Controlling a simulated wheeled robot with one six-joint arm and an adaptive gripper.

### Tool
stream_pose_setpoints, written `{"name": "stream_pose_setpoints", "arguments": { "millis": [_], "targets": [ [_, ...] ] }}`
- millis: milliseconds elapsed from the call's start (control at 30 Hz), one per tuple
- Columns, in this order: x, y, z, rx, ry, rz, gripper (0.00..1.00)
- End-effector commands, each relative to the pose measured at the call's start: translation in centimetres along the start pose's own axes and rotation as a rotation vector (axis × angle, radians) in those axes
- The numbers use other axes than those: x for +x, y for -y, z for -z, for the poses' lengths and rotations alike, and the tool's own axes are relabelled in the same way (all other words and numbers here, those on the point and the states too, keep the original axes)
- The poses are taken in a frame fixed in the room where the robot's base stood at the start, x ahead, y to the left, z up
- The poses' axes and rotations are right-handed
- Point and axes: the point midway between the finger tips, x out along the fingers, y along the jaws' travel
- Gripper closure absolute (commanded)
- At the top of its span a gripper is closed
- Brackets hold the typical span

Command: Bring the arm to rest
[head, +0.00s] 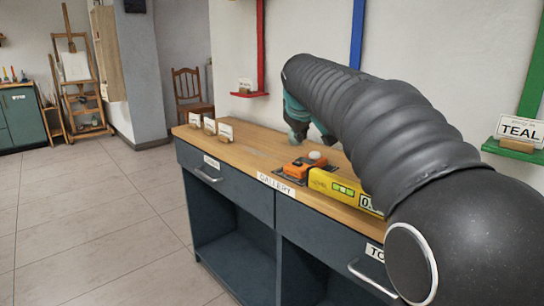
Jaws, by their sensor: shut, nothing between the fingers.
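My arm, in a ribbed dark sleeve, reaches from the lower right across the head view to above the wooden counter (255,148). My gripper (299,134), teal and dark, shows only in part at the arm's far end. It is shut and looks empty, over the counter's back part. The arm hides much of it, and I cannot tell how high it is above the top.
A green ledge (512,150) with a TEAL card is on the right wall. The floor at left is clear.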

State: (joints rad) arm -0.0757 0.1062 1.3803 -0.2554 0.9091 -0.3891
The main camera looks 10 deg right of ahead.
Motion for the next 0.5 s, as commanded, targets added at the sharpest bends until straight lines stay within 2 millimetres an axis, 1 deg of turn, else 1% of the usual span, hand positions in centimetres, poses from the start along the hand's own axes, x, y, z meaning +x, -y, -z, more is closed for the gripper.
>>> {"name": "stream_pose_setpoints", "arguments": {
  "millis": [33, 67, 167, 200, 267, 300, 367, 400, 467, 500],
  "targets": [
    [-1.0, 0.4, -1.2, 0.019, 0.005, 0.008, 1.00],
    [-1.6, 0.8, -2.0, 0.035, 0.009, 0.015, 1.00],
    [-3.6, 2.5, -5.5, 0.093, 0.028, 0.043, 1.00],
    [-4.3, 3.4, -7.1, 0.120, 0.038, 0.056, 1.00],
    [-5.4, 4.6, -9.4, 0.158, 0.051, 0.073, 1.00],
    [-6.1, 5.5, -10.9, 0.184, 0.060, 0.085, 1.00],
    [-7.0, 6.9, -13.3, 0.223, 0.075, 0.101, 1.00],
    [-7.6, 7.9, -15.0, 0.249, 0.084, 0.112, 1.00],
    [-8.4, 9.5, -17.4, 0.288, 0.099, 0.127, 1.00],
    [-8.8, 10.5, -19.1, 0.315, 0.110, 0.137, 1.00]
  ]
}}
